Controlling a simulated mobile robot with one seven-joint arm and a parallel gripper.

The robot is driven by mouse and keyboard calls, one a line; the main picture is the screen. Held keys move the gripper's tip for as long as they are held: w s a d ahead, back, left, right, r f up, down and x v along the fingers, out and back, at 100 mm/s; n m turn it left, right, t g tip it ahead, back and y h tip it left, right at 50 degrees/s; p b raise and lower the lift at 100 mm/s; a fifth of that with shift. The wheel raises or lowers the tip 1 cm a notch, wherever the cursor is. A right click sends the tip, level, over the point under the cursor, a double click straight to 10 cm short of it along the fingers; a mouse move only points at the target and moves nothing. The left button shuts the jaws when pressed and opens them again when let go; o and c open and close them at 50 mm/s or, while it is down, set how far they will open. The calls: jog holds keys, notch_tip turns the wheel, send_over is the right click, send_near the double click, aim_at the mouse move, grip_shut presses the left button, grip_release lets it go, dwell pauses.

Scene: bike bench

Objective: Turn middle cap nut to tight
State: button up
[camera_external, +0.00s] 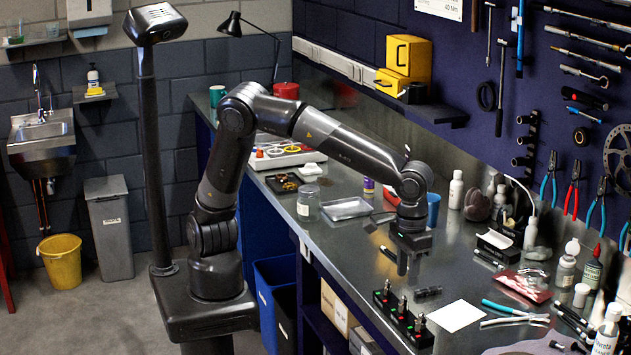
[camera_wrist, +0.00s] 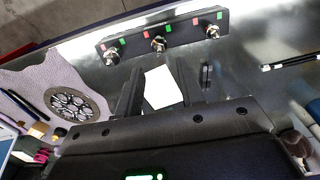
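A black bar (camera_external: 403,322) with three upright metal cap nuts stands near the bench's front edge. It also shows across the top of the wrist view (camera_wrist: 185,33), with red and green marks beside the nuts. The middle cap nut (camera_external: 402,306) is silver and also shows in the wrist view (camera_wrist: 158,45). How tight it is cannot be told. My gripper (camera_external: 402,268) points down above the bench, behind the bar and apart from it. In the wrist view my gripper (camera_wrist: 160,66) has its two fingers spread with nothing held, and the middle nut appears just beyond the gap.
A white sheet (camera_external: 455,315) lies right of the bar. A small dark part (camera_external: 428,292) lies close to the bar. A shallow metal tray (camera_external: 347,209) lies behind my gripper.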

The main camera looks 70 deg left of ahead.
aim_at(404, 299)
notch_tip(404, 299, down, 6)
jog(key=shift+r, duration=0.15)
jog(key=shift+c, duration=0.3)
grip_shut()
